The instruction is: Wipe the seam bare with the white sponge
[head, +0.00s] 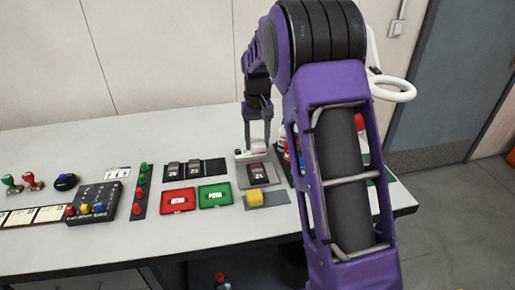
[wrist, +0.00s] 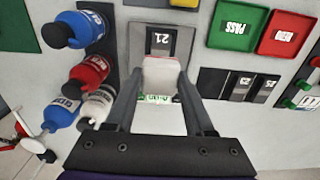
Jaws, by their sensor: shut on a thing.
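My gripper (wrist: 163,80) is shut on a white block, which I take to be the white sponge (wrist: 162,70); it looks faintly pink in the wrist view. In the head view my gripper (head: 257,140) points down at the back of a grey fixture plate (head: 240,181). A dark numbered workpiece (wrist: 160,40) lies on this plate, just beyond the sponge; it also shows in the head view (head: 258,173). A small green-and-white marked piece (wrist: 156,99) shows between my fingers. I cannot make out the seam, nor whether the sponge touches the workpiece.
Blue, red and white bottles (wrist: 88,72) stand close beside the fixture. A yellow block (head: 268,197) lies on a grey mat in front. Red (head: 178,200) and green (head: 214,195) trays and two dark numbered pieces (head: 183,168) are to the left.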

